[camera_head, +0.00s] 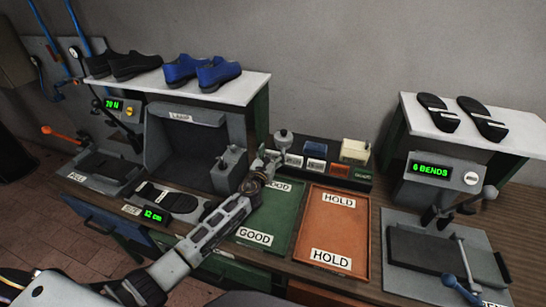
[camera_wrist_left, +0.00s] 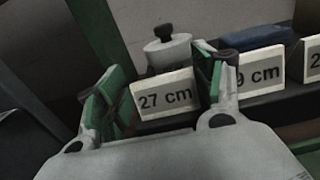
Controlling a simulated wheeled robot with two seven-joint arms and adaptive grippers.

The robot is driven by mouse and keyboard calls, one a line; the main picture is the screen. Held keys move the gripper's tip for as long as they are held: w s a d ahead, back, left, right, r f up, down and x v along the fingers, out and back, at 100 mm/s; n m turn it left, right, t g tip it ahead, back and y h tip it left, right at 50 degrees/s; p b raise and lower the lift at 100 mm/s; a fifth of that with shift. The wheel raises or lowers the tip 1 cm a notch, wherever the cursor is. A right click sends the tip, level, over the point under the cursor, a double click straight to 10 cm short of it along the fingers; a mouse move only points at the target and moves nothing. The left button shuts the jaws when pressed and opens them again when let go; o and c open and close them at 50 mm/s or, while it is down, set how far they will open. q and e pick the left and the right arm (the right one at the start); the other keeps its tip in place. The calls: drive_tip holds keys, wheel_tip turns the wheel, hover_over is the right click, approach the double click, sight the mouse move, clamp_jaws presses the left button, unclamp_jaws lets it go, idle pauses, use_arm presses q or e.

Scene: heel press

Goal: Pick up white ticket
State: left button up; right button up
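Several white cards stand in a dark rack at the back. In the left wrist view, one card reads "27 cm" (camera_wrist_left: 165,95), and the card to its right ends in "9 cm" (camera_wrist_left: 255,75). In the head view, the leftmost visible card (camera_head: 293,160) is just right of my left gripper (camera_head: 270,160). My left gripper (camera_wrist_left: 165,92) is open, with a finger at each side of the "27 cm" card. I cannot tell whether the fingers touch it. My right gripper is out of view.
A grey canister with a dark knob (camera_head: 283,140) stands close behind my left gripper. A cream box (camera_head: 355,151) and an orange block (camera_head: 353,178) are at the rack's right. Green (camera_head: 280,225) and orange (camera_head: 335,225) trays lie in front. A bend machine (camera_head: 440,175) stands right.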

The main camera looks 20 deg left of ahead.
use_arm(q)
drive_tip(key=shift+c, duration=0.9)
drive_tip(key=shift+r, duration=0.1)
drive_tip(key=shift+r+p, duration=0.55)
drive_tip(key=shift+r, duration=0.6)
wheel_tip(320, 180, up, 8)
drive_tip(key=p, duration=0.2)
drive_tip(key=shift+f, duration=0.2)
